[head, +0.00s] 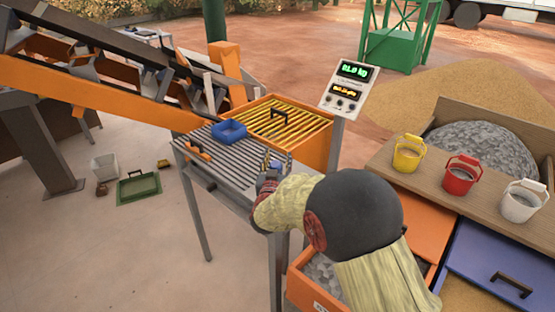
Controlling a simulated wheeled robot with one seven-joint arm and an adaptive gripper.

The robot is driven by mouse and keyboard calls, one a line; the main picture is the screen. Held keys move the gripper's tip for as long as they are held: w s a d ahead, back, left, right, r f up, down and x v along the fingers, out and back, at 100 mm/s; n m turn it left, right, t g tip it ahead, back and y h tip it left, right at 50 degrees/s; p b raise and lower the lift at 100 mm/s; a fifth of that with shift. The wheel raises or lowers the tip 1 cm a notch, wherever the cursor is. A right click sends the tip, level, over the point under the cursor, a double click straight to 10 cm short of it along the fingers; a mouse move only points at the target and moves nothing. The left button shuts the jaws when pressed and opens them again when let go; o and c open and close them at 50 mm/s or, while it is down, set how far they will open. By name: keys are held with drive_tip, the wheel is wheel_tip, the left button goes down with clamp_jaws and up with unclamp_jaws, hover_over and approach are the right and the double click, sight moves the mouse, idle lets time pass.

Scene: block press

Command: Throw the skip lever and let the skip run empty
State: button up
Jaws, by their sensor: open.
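I cannot tell for certain which thing is the skip lever or the skip. An orange-gripped handle (198,151) lies at the left edge of the slatted metal table (228,170). An orange box with a yellow grate and a dark handle (290,122) stands behind the table. A conveyor with an orange side beam (100,98) and dark buckets slopes at the left. My gripper (275,162) is open at the table's right edge, apart from the orange-gripped handle. My forearm hides part of the gripper and of the table's near side.
A blue tray (229,130) sits on the table. A display panel (347,87) stands on a post at right. Yellow, red and white buckets (461,175) stand on a wooden ledge. A green tray (138,187) and white bin (105,167) are on the floor.

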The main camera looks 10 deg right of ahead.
drive_tip(key=shift+c, duration=1.2)
clamp_jaws()
